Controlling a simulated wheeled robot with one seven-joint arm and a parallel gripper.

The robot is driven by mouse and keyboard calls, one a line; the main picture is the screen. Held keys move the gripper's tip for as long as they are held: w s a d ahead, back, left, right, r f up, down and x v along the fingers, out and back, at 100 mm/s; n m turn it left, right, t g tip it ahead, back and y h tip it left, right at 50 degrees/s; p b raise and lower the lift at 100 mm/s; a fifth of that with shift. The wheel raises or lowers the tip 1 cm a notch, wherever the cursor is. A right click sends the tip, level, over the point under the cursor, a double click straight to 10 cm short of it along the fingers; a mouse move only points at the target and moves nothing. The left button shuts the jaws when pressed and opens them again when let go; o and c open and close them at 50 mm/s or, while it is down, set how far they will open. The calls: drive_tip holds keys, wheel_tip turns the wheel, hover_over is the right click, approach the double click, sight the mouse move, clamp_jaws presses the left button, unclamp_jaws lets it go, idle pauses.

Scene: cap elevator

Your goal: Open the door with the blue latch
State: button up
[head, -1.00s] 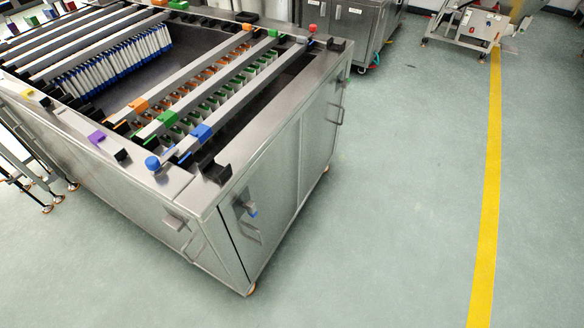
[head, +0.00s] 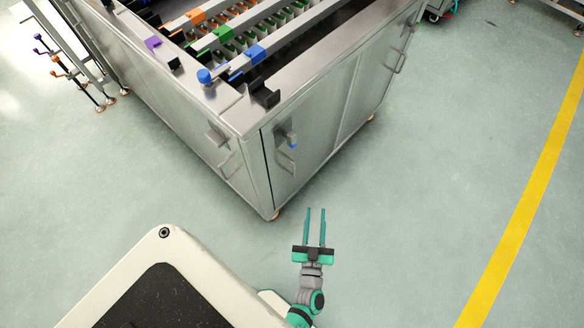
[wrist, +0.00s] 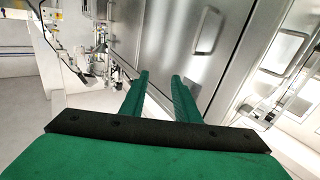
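The steel cabinet (head: 215,119) stands in the upper middle of the head view. Its near right face carries a door (head: 318,135) with a small blue-tipped latch (head: 292,142) by the corner and a bar handle (head: 286,163) just below it. The door looks closed. My gripper (head: 316,210) is in front of this face, apart from it, below and right of the latch in the picture. Its two green fingers are parted and empty. The wrist view also shows my open gripper (wrist: 160,75), pointing toward steel panels with a handle (wrist: 208,30); I make out no blue latch there.
Another latch (head: 217,136) and handle (head: 228,162) are on the cabinet's left face. A second handle (head: 399,62) sits farther along the right face. The green floor (head: 450,160) to the right is clear up to a yellow line (head: 530,200).

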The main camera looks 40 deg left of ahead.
sight(295, 170)
drive_tip(key=w+a+f+n+g+y, duration=0.1)
drive_tip(key=w+a+f, duration=0.1)
drive_tip(key=w+a, duration=0.2)
drive_tip(key=w+a+f+n+g+y, duration=0.1)
drive_tip(key=w+a, duration=0.3)
drive_tip(key=a, duration=0.4)
drive_tip(key=w+a+f+n+g+y, duration=0.1)
drive_tip(key=w+a+f+g+y, duration=0.1)
drive_tip(key=a, duration=0.4)
drive_tip(key=shift+w+a+f+g, duration=0.15)
drive_tip(key=shift+w+f, duration=0.1)
drive_tip(key=shift+w, duration=0.35)
drive_tip(key=shift+w+a+f+g, duration=0.15)
drive_tip(key=shift+w+f, duration=0.1)
drive_tip(key=shift+w, duration=0.3)
clamp_jaws()
